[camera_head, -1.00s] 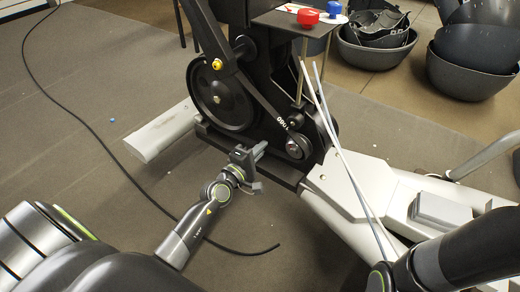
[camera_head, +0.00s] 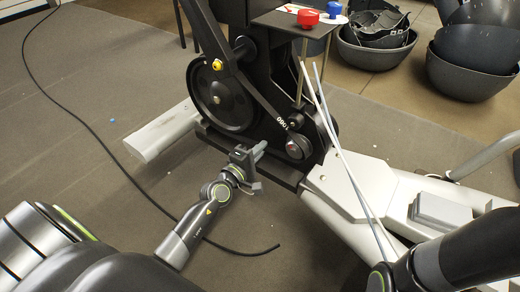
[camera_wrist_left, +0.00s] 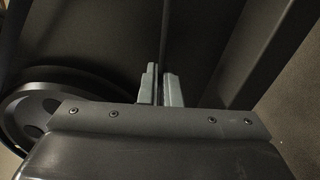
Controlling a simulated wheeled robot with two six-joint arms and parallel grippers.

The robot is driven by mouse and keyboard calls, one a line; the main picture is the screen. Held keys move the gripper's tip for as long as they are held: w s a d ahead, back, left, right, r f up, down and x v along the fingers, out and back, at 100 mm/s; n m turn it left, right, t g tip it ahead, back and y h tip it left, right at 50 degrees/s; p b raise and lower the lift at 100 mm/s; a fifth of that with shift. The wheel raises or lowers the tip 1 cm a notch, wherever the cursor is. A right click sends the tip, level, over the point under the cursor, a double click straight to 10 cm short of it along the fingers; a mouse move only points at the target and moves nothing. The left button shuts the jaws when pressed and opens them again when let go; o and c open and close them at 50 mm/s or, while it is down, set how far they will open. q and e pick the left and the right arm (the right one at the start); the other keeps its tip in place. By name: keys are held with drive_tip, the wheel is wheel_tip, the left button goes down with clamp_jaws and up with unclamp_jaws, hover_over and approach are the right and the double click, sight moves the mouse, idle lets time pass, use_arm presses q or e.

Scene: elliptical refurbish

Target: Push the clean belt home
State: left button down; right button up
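The black belt (camera_head: 266,106), with pale lettering near its lower end, runs from the large dark pulley (camera_head: 222,100) down to the small pulley (camera_head: 298,147) on the elliptical. My left gripper (camera_head: 263,148) is low beside the machine, left of the small pulley, and looks apart from it. In the left wrist view its two grey fingers (camera_wrist_left: 161,88) are almost together, with only a narrow gap and no clear object between them. The large pulley also shows in the wrist view (camera_wrist_left: 32,112).
Two long thin pale rods (camera_head: 345,160) slant from my right arm across the frame. A small dark table (camera_head: 285,21) carries a red knob (camera_head: 308,16) and a blue knob (camera_head: 334,8). Dark bins (camera_head: 470,75) stand at back right. A black cable (camera_head: 95,130) lies on the mat.

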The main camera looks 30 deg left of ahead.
use_arm(q)
drive_tip(key=shift+w, duration=0.5)
idle(0.3)
drive_tip(key=c, duration=1.6)
unclamp_jaws()
drive_tip(key=shift+o, duration=0.2)
drive_tip(key=shift+s, duration=0.55)
drive_tip(key=s+a+b, duration=0.2)
drive_tip(key=s, duration=1.4)
drive_tip(key=shift+a, duration=0.15)
drive_tip(key=shift+s, duration=0.1)
